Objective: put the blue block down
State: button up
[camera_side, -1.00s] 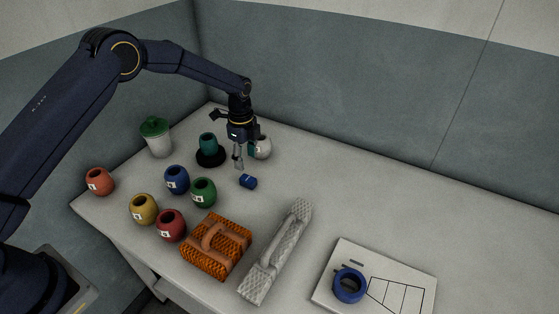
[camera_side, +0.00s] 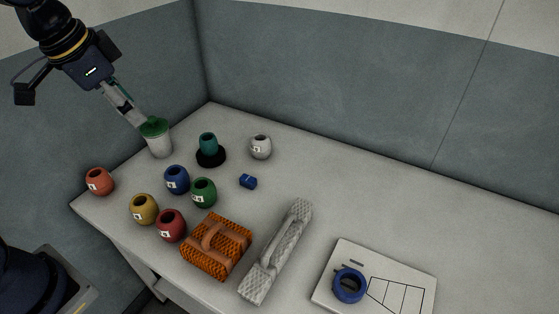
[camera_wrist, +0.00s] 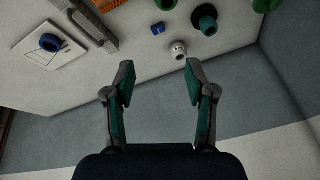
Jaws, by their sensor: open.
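The small blue block (camera_side: 248,181) lies on the table near its middle, apart from the things around it. It also shows in the wrist view (camera_wrist: 158,29), near the top. My gripper (camera_side: 142,122) is raised at the upper left in the side view, in front of or above the green-lidded jar; I cannot tell how far apart they are. In the wrist view my gripper (camera_wrist: 158,78) is open, with nothing between its fingers.
A teal cup (camera_side: 208,143), an orange basket (camera_side: 217,246), a grey long piece (camera_side: 277,252) and a white board (camera_side: 402,283) with a blue ring (camera_side: 349,285) are around. The table's right side is clear.

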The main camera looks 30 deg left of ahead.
jog(key=s+f+n+t, duration=0.1)
jog(key=s+n, duration=0.3)
jog(key=s, duration=0.5)
jog(key=shift+a+f, duration=0.3)
jog(key=shift+f, duration=0.1)
dwell(0.4)
